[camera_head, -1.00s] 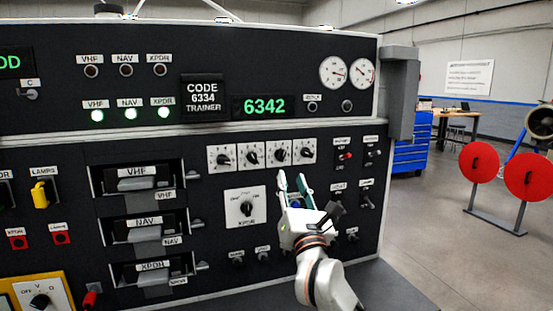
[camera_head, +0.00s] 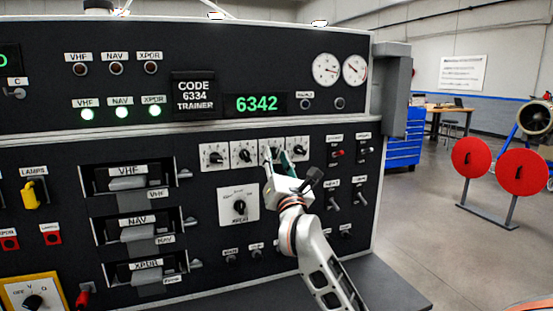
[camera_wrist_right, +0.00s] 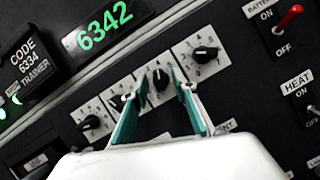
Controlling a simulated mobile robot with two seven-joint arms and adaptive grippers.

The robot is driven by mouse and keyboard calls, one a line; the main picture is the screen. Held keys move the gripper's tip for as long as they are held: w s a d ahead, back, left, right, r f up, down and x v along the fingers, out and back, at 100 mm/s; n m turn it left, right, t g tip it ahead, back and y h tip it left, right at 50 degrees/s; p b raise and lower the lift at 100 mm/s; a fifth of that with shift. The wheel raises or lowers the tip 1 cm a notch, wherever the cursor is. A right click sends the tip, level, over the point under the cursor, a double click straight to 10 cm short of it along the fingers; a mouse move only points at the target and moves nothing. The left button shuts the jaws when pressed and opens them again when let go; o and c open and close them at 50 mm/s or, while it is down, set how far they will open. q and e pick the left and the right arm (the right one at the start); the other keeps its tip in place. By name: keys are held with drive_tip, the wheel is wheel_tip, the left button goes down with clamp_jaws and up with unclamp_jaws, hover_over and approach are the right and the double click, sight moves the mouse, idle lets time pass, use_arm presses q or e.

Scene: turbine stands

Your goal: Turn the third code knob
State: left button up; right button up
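The third code knob (camera_wrist_right: 160,80) is a black knob on a white dial plate, third from the left in a row of similar knobs. In the head view its plate (camera_head: 272,142) is partly hidden by my right gripper (camera_head: 276,160). In the right wrist view the green fingers of my right gripper (camera_wrist_right: 154,90) are apart, one on each side of the third knob. I cannot tell whether they touch it. The green display (camera_head: 256,103) reads 6342. The placard (camera_head: 194,94) reads CODE 6334 TRAINER. My left gripper is not in view.
The first knob (camera_head: 216,157), second knob (camera_head: 245,155) and fourth knob (camera_head: 298,149) sit close beside the third. A larger dial, the XPDR knob (camera_head: 239,206), is below. Toggle switches, one with a red lever (camera_head: 338,153), are to the right.

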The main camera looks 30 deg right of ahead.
clamp_jaws()
drive_tip(key=shift+n+y, duration=0.4)
drive_tip(key=n+y+p, duration=0.1)
drive_tip(key=n, duration=0.1)
drive_tip(key=n+t+p, duration=0.1)
drive_tip(key=n, duration=0.1)
drive_tip(key=shift+d+r+y, duration=0.1)
drive_tip(key=shift+d+y, duration=0.05)
drive_tip(key=shift+y, duration=0.25)
drive_tip(key=n+y+p, duration=0.1)
drive_tip(key=n+p, duration=0.1)
drive_tip(key=n, duration=0.1)
drive_tip(key=n+y+p, duration=0.2)
drive_tip(key=shift+n, duration=0.4)
drive_tip(key=shift+n+t+y+p, duration=0.3)
drive_tip(key=shift+n+y+p, duration=0.1)
drive_tip(key=shift+n+p, duration=0.2)
